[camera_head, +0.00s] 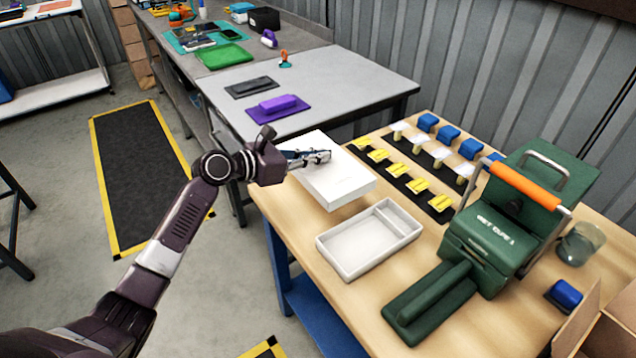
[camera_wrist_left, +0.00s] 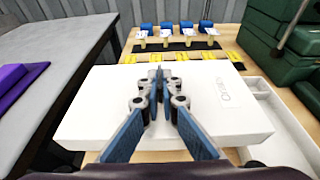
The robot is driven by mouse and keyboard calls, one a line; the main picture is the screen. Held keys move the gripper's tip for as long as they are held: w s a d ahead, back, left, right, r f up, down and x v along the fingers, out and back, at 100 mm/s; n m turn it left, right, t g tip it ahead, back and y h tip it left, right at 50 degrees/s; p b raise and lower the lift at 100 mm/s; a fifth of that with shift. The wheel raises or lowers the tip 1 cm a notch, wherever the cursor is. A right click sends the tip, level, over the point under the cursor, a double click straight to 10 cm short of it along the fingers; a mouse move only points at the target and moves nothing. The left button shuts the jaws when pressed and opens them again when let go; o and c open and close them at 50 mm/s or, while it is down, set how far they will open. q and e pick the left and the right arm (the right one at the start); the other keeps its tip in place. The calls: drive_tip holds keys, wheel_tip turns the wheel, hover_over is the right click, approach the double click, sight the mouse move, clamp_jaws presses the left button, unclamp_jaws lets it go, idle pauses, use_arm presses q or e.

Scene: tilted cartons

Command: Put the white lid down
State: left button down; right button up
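The white lid (camera_head: 338,186) looks like a shallow white box with printing on top, near the far left corner of the wooden table. It fills the middle of the left wrist view (camera_wrist_left: 95,115). My left gripper (camera_head: 324,156) reaches over its top from the left. In the left wrist view its fingertips (camera_wrist_left: 158,76) are close together at the middle of the lid; they hide the contact spot. I cannot tell how high the lid is above the table. A white two-part tray (camera_head: 409,236) lies apart, in front of it. My right gripper is not in view.
Yellow pieces (camera_head: 378,156) on dark strips stand just behind the lid, with blue blocks (camera_head: 448,133) beyond. A green machine with an orange handle (camera_head: 525,186) takes the right side. A grey table (camera_head: 340,84) stands behind. Bare wood (camera_head: 300,228) shows left of the tray.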

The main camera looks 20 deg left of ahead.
use_arm(q)
wheel_tip(320, 180, down, 8)
drive_tip(key=shift+b, duration=0.6)
drive_tip(key=c, duration=2.2)
unclamp_jaws()
drive_tip(key=shift+f, duration=0.1)
drive_tip(key=shift+o, duration=0.2)
drive_tip(key=shift+r, duration=0.25)
drive_tip(key=v, duration=1)
drive_tip(key=shift+s+a, duration=0.15)
drive_tip(key=shift+s, duration=0.05)
drive_tip(key=shift+v, duration=0.8)
